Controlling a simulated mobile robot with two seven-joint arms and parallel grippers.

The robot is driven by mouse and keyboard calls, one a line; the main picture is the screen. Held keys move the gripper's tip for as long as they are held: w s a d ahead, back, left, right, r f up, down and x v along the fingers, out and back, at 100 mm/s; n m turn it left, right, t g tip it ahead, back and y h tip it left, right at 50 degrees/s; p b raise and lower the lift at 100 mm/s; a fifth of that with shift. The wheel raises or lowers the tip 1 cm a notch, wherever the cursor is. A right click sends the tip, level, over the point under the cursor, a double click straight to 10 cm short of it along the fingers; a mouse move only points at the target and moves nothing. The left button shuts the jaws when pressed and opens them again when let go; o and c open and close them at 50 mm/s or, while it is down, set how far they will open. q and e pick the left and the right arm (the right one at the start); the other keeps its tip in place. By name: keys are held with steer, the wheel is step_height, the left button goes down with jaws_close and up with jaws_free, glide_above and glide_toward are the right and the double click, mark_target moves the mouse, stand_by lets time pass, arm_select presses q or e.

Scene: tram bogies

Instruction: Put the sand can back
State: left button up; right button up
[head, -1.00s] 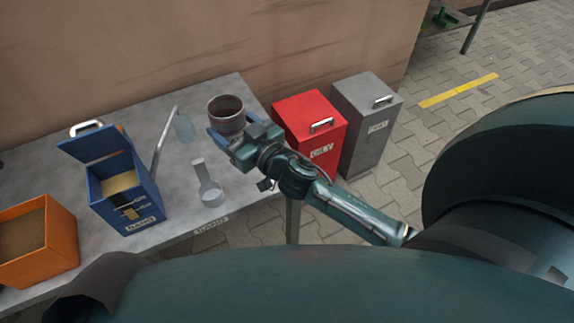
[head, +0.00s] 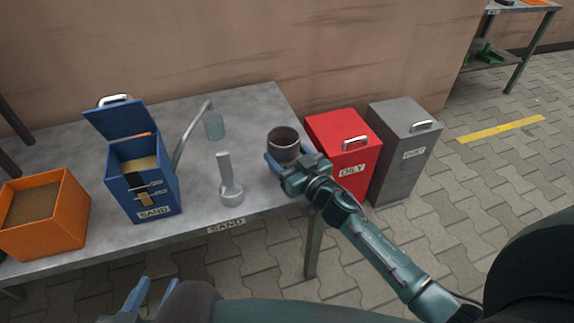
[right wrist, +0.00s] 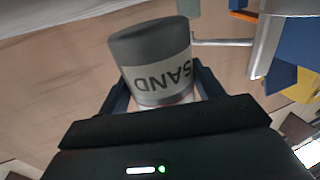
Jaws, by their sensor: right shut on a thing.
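The sand can (head: 284,140) is a dark grey cup with an open top and a brown inside. My right gripper (head: 281,160) is shut around it at the right end of the grey table; I cannot tell whether it touches the tabletop. In the right wrist view the can (right wrist: 155,60) sits between the fingers, its SAND label upside down. My left gripper (head: 150,297) is open and empty at the bottom left, in front of the table. The tabletop (head: 110,238) has a SAND label (head: 226,225) on its front edge.
On the table stand an orange box (head: 48,228), a blue SAND bin (head: 145,190) with raised lid, a clear cup (head: 214,127) and a pale scoop-like item (head: 230,185). Red OILY (head: 340,130) and grey DUST (head: 403,135) bins stand right of the table.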

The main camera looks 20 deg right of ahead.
step_height(320, 180, down, 2)
steer(key=shift+f+b, duration=0.25)
steer(key=shift+b, duration=0.2)
steer(key=shift+r, duration=0.1)
arm_select(q)
steer(key=shift+w+d+f+m, duration=0.1)
steer(key=shift+d+f+m, duration=0.05)
steer(key=shift+f, duration=0.25)
steer(key=shift+w+d+f+m, duration=0.1)
steer(key=shift+f+m, duration=0.05)
steer(key=shift+f, duration=0.25)
arm_select(e)
steer(key=shift+f, duration=0.2)
arm_select(q)
steer(key=shift+f, duration=0.15)
arm_select(e)
steer(key=o, duration=1)
steer(key=shift+o, duration=0.2)
